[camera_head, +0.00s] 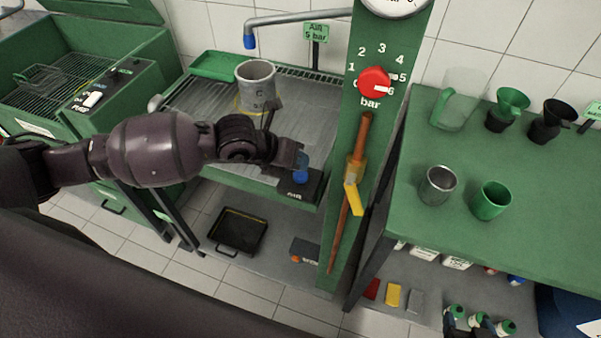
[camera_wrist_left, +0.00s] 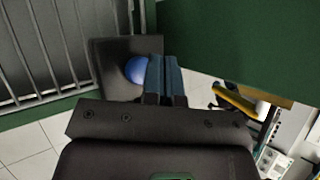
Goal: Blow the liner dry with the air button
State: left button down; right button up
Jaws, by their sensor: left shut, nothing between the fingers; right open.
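The liner (camera_head: 256,88), a grey open-topped cylinder marked C, stands upright on the wash bench. The air button is a blue dome (camera_wrist_left: 136,70) on a black box (camera_head: 313,188) labelled AIR at the bench's front right corner. My left gripper (camera_head: 301,160) is shut and empty, pointing down at the button. In the left wrist view its fingertips (camera_wrist_left: 164,82) overlap the dome's right side; I cannot tell if they touch it. A blue-tipped air nozzle (camera_head: 250,42) hangs from a pipe behind the liner.
A green post with a red pressure knob (camera_head: 374,82) and a yellow-handled valve (camera_head: 353,197) stands just right of the button. The green table (camera_head: 450,225) holds a steel cup (camera_head: 438,185) and green cup (camera_head: 490,201). A black tray (camera_head: 238,232) lies below the bench.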

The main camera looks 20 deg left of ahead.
jog(key=shift+s+f, duration=0.1)
jog(key=shift+s, duration=0.05)
pick_arm(q)
jog(key=shift+f, duration=0.45)
pick_arm(e)
jog(key=shift+w+a+r, duration=0.1)
jog(key=shift+w+r, duration=0.15)
jog(key=shift+w, duration=0.25)
jog(key=shift+s, duration=0.1)
pick_arm(q)
jog(key=shift+f, duration=0.15)
pick_arm(e)
jog(key=shift+s+f, duration=0.45)
jog(key=shift+f, duration=0.05)
